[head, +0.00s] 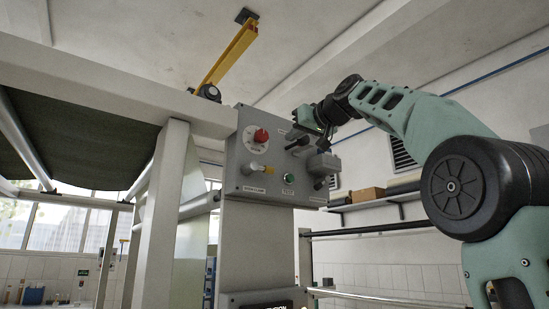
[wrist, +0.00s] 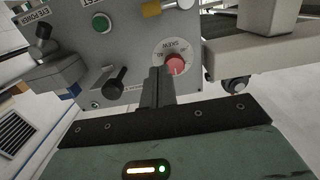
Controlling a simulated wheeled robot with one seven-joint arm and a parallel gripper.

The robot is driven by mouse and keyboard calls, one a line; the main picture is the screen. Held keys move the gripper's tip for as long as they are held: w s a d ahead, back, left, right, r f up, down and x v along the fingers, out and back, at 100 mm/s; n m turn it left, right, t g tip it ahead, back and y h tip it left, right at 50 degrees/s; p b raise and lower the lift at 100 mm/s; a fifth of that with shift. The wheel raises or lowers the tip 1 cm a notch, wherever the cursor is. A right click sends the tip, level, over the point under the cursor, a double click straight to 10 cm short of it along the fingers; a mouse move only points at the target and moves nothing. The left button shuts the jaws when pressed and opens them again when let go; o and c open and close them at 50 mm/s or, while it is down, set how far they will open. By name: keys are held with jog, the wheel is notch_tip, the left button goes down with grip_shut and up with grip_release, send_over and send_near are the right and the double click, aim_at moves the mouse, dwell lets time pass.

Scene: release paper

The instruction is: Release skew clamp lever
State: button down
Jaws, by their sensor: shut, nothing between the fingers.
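A grey control panel (head: 240,150) carries a black lever (head: 298,143) on its right part. In the wrist view the black lever (wrist: 115,85) tilts up and to the right from its round hub, left of my fingers. I cannot read a label that names it as the skew clamp lever. The red knob (head: 261,135) sits on a white dial; in the wrist view the red knob's dial (wrist: 174,62) bears the word SKEW. My gripper (wrist: 157,73) is shut and empty in front of the panel, apart from the black lever. In the head view my gripper (head: 300,128) is small and dark.
A white frame beam (head: 110,90) runs left of the panel. Open space lies to the right.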

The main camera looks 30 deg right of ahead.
jog(key=w+f+p, duration=0.3)
jog(key=w+f, duration=0.1)
jog(key=w, duration=0.5)
jog(key=shift+a+f+p, duration=0.15)
jog(key=shift+a+p, duration=0.05)
jog(key=shift+p, duration=0.15)
jog(key=shift+w, duration=0.15)
